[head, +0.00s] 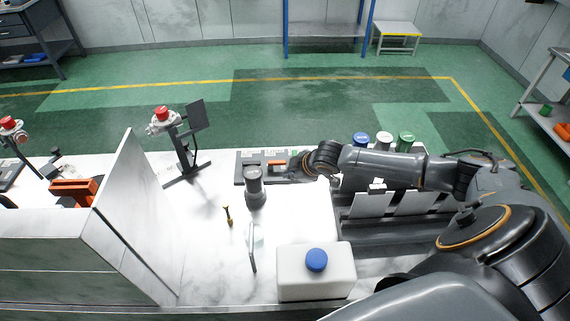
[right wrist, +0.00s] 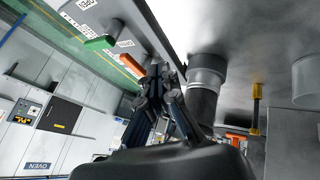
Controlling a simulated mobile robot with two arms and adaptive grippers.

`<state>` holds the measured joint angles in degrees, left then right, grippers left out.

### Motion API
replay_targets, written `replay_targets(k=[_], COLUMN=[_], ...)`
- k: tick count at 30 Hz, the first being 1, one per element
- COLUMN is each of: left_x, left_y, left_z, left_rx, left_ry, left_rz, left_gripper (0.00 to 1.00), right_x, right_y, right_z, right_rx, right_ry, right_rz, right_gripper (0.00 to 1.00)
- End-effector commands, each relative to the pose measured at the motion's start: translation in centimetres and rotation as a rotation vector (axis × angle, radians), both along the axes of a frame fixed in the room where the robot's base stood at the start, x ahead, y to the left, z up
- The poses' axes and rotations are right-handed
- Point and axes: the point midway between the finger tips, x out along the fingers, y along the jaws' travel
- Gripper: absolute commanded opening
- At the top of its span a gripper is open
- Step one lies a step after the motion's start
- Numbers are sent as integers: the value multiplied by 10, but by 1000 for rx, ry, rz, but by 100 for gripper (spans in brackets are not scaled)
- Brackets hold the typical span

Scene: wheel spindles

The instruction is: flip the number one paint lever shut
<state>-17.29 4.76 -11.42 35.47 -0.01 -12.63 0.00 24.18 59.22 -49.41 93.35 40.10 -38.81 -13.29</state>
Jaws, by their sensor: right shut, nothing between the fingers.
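A grey lever panel (head: 243,170) lies at the back of the white bench, left of my right gripper. An orange lever (head: 277,163) shows on it. I cannot tell which lever is number one. My right gripper (head: 294,163) is at the panel's right end, partly hidden by its own arm. In the right wrist view its shut, empty fingers (right wrist: 155,76) are close to the orange lever; contact is unclear. My left gripper is out of view.
A dark upright cylinder (head: 254,188) stands just in front of the panel. A small yellow-and-black tool (head: 228,216) and a white container with a blue cap (head: 290,268) are nearer. Blue, white and green lidded cans (head: 383,141) stand behind my right arm. A stand with a red button (head: 163,114) is left.

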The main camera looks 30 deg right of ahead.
Motion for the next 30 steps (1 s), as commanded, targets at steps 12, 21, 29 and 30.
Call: replay_targets(k=[12, 21, 29, 30], left_x=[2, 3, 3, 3], left_y=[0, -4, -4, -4], left_z=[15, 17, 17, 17], left_rx=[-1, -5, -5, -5], left_ry=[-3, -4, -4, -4], left_rz=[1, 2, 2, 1], left_gripper=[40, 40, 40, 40], right_x=[44, 55, 55, 55], right_y=[-11, -18, -18, -18], right_z=[-28, -29, -29, -29], right_rx=[0, -1, -1, -1], right_ry=[0, 0, 1, 1], right_rz=[-2, 1, 0, 0], right_gripper=[0, 0, 0, 0])
